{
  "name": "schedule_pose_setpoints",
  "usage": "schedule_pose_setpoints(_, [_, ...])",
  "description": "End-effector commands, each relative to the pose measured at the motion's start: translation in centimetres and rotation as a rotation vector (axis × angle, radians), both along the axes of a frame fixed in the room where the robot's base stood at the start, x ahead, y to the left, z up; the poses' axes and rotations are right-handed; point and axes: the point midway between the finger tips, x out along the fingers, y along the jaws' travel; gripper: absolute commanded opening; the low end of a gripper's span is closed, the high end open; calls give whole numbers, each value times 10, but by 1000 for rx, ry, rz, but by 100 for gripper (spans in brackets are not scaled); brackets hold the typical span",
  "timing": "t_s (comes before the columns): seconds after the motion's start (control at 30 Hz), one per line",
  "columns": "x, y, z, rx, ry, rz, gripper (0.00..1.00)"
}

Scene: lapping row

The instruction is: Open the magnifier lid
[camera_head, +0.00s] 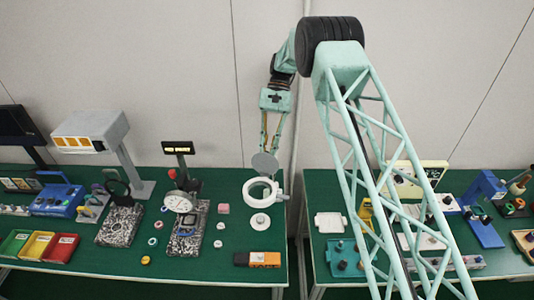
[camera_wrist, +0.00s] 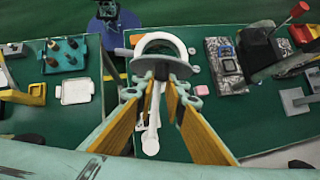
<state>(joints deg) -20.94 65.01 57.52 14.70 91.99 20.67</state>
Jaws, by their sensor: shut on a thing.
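The magnifier (camera_head: 277,196) is a white ring near the right end of the left green table. Its grey round lid (camera_head: 265,163) stands raised at the ring's back edge. My gripper (camera_head: 267,150) reaches down from above to the lid and is shut on it. In the wrist view the white ring (camera_wrist: 178,41) lies just beyond the fingertips, and the pale lid edge (camera_wrist: 160,66) sits between the fingers. A white arm (camera_wrist: 151,142) of the magnifier shows between the yellow finger pads. The exact grip contact is partly hidden by the fingers.
A white round piece (camera_head: 260,221) lies in front of the ring, with an orange-and-black box (camera_head: 257,259) nearer the table edge. A dial gauge stand (camera_head: 179,202) is to the left. A gap separates the right table, with its white tray (camera_head: 330,222).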

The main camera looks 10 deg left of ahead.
Motion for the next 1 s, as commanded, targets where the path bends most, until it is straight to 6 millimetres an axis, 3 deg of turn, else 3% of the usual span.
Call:
schedule_pose_setpoints(0.47, [1, -1, -6, -3, 1, 0, 0])
schedule_pose_setpoints(0.5, [1, -1, -6, -3, 1, 0, 14])
schedule_pose_setpoints(0.63, [1, -1, -4, -1, 1, 0, 25])
schedule_pose_setpoints(1.0, [1, 0, -1, -1, 1, 1, 26])
